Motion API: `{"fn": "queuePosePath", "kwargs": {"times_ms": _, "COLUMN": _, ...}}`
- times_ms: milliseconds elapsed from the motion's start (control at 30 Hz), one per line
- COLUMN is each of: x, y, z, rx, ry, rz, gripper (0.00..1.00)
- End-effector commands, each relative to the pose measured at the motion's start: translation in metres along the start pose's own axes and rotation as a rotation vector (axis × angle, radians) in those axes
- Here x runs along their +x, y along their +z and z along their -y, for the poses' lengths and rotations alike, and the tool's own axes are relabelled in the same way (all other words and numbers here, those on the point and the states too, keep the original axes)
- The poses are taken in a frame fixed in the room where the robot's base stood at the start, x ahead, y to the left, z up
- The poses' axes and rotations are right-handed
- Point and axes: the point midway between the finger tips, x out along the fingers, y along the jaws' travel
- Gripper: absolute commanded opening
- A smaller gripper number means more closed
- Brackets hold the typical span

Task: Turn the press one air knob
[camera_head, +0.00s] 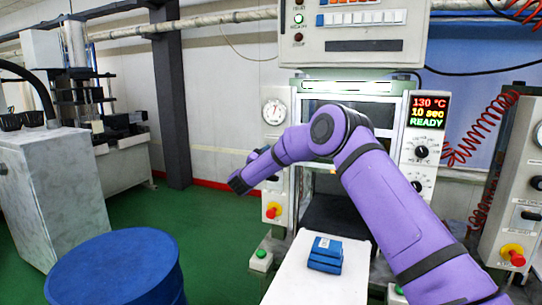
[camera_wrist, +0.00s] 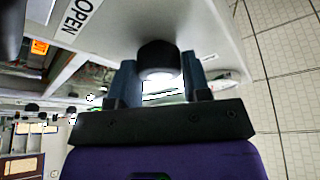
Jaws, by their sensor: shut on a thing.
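The knob and my fingers cannot be made out clearly there, as my arm covers that part of the panel.
The left panel carries a gauge (camera_head: 274,112) and a red and yellow button (camera_head: 273,210). The press display (camera_head: 429,111) reads 130 °C, 10 sec, READY. A blue drum (camera_head: 115,268) stands at front left; green floor lies beyond.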

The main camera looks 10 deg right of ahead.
Motion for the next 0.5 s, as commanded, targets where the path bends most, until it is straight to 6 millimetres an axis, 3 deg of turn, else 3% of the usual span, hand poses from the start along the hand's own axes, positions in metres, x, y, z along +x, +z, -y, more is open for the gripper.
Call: {"fn": "queuePosePath", "kwargs": {"times_ms": 500, "x": -0.0003, "y": 0.0007, "z": -0.0007, "rx": 0.031, "ry": 0.014, "rz": 0.002, "gripper": 0.20}}
